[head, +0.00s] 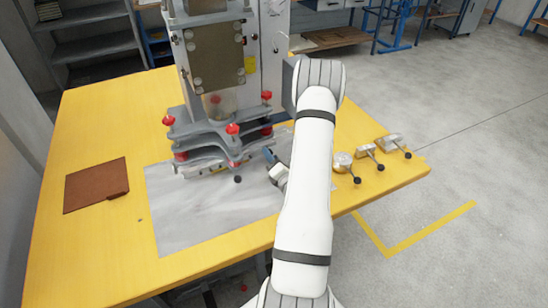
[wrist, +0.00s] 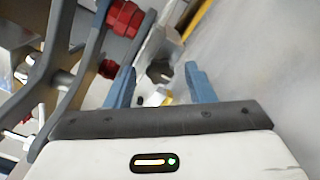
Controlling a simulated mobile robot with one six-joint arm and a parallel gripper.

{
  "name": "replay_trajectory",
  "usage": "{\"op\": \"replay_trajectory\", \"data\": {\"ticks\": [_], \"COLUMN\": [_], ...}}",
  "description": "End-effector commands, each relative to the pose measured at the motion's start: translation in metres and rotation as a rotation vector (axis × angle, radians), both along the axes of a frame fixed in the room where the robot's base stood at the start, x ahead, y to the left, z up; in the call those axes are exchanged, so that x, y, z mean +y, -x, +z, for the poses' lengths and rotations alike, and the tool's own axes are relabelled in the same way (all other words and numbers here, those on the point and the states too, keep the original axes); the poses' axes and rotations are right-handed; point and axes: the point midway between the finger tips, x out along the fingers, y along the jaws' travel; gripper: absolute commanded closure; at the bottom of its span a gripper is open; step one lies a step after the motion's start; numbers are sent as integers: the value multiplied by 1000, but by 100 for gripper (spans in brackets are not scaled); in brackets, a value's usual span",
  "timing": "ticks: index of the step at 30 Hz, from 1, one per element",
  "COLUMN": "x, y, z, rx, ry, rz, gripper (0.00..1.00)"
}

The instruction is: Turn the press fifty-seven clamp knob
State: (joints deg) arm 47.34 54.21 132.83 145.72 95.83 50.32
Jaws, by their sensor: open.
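The grey press (head: 205,125) stands on the yellow table, with red knobs (head: 233,129) on its lower plates. A small black knob (head: 237,179) shows low at its front edge. I cannot read a number on the press. My gripper (head: 270,158) is beside the press's right front, partly hidden by my white arm. In the wrist view my gripper (wrist: 162,82) is open, its two blue fingers apart with nothing held. A dark grey knob (wrist: 160,72) shows in the gap, beyond the fingertips. Red knobs (wrist: 124,18) and press plates are close to the left finger.
A grey sheet (head: 185,215) lies under the press. A brown mat (head: 96,186) lies at the left. Three metal fittings with black ball ends (head: 345,163) stand at the table's right edge. Open floor with yellow tape (head: 430,229) lies beyond that edge.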

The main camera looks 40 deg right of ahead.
Motion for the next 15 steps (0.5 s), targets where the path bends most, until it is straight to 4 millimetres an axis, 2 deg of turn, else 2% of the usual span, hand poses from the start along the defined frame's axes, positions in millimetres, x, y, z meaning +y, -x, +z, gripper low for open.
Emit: {"op": "replay_trajectory", "data": {"ticks": [5,15], "x": [0,-1], "y": [0,1], "z": [0,0], "rx": [0,0], "ry": [0,0], "rz": [0,-1], "gripper": [53,81]}}
